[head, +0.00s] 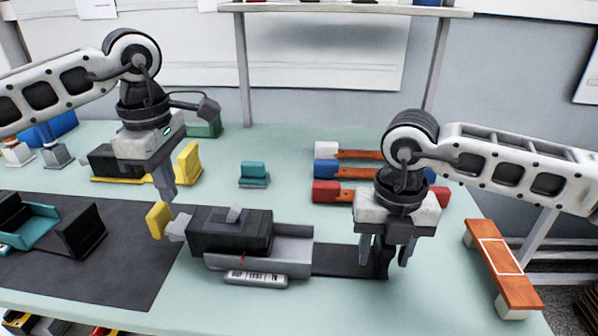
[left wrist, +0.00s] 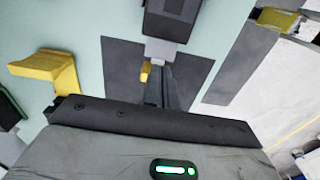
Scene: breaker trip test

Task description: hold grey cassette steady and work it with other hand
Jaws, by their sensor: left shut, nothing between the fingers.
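The dark grey cassette (head: 232,232) sits at the left end of a light grey cradle (head: 292,252), with a small grey lever (head: 234,214) on top. A light grey block (head: 178,227) and a yellow tab (head: 158,219) are at its left end. My left gripper (head: 164,188) is shut and empty, just above the yellow tab. In the left wrist view the cassette (left wrist: 176,20) is at the top, and the yellow tab (left wrist: 145,72) is beside the fingers (left wrist: 170,92). My right gripper (head: 386,255) is open, its fingers apart around a dark upright piece at the right end.
A dark mat (head: 120,262) with a teal cradle (head: 30,228) lies left. A teal block (head: 254,174) and a yellow-based fixture (head: 188,163) stand behind. Red, white and blue blocks with orange strips (head: 355,172) lie behind the right gripper. An orange-topped rack (head: 503,265) stands right.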

